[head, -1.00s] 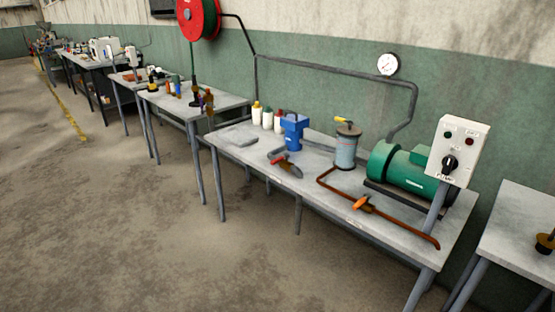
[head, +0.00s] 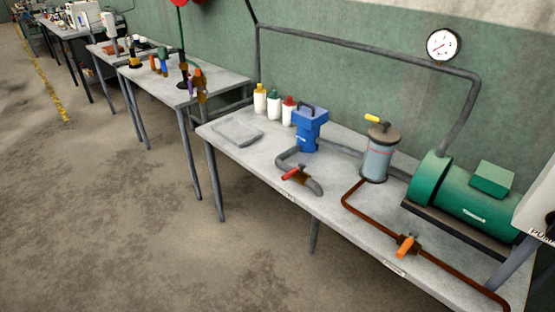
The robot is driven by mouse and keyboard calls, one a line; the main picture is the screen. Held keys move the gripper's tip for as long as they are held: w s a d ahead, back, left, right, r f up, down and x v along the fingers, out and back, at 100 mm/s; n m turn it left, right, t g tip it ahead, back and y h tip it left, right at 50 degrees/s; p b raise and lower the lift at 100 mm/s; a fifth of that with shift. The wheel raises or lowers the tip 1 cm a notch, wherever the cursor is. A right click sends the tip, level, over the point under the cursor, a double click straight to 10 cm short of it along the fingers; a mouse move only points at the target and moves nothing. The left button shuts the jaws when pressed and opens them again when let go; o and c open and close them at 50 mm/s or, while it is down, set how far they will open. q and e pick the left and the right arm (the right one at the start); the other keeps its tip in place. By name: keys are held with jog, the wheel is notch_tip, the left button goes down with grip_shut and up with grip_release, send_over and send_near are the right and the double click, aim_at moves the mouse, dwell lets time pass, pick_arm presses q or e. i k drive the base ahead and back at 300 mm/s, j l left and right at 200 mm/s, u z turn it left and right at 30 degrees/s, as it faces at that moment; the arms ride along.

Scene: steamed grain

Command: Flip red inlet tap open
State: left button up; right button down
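The red inlet tap (head: 292,174) has a red lever on a short brown valve body. It sits on a grey bent pipe (head: 311,187) near the front edge of the table, in front of a blue box-shaped unit (head: 309,131). The red lever points toward the lower left, across the pipe as far as I can tell. Neither of my grippers is in the head view.
An orange-handled tap (head: 406,245) sits on a rusty pipe (head: 362,211) to the right. A glass canister (head: 377,157), green motor (head: 465,203), bottles (head: 274,106) and grey tray (head: 237,131) share the table. The floor in front (head: 150,240) is clear.

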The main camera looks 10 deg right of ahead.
aim_at(301, 165)
jog(key=i+l+u, duration=0.15)
jog(key=i, duration=0.3)
jog(key=i+l+u, duration=0.15)
jog(key=i, duration=0.35)
